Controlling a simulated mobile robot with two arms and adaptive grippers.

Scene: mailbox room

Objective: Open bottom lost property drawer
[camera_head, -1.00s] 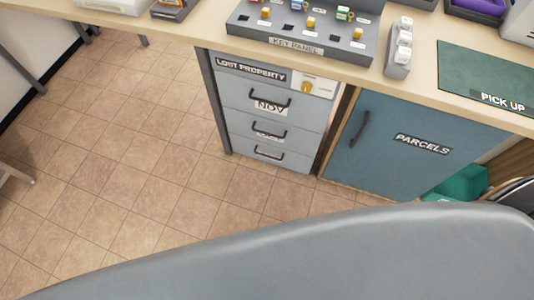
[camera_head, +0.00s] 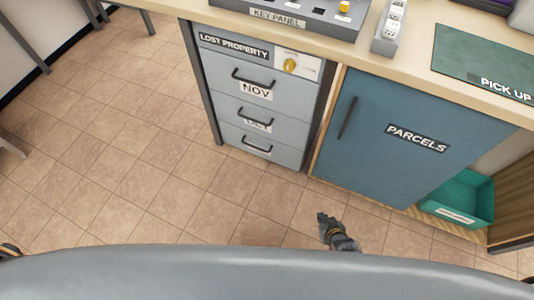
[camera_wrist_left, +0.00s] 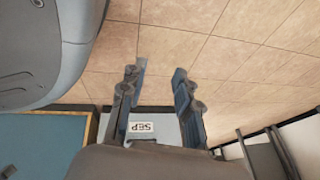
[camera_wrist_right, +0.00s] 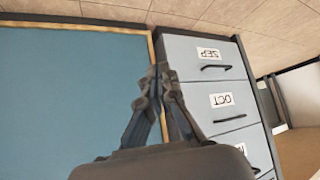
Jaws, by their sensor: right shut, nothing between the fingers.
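The lost property drawer unit (camera_head: 208,95) stands under the counter, its drawers closed. The bottom drawer (camera_head: 232,139) has a dark bar handle (camera_head: 256,150); its label is unreadable in the head view. In the right wrist view the bottom drawer (camera_wrist_right: 185,50) reads SEP upside down, with its handle (camera_wrist_right: 217,67) clear. My right gripper (camera_head: 322,218) is shut and empty, low over the floor in front of the parcels door, apart from the handle. My left gripper (camera_wrist_left: 160,72) is open and empty; the SEP label (camera_wrist_left: 140,127) shows beyond its fingers.
The blue parcels door (camera_head: 385,140) is closed beside the drawers. A green crate (camera_head: 463,200) sits low at right. The counter (camera_head: 420,75) overhangs above, carrying a key panel (camera_head: 290,22). The tiled floor (camera_head: 120,150) before the drawers is clear.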

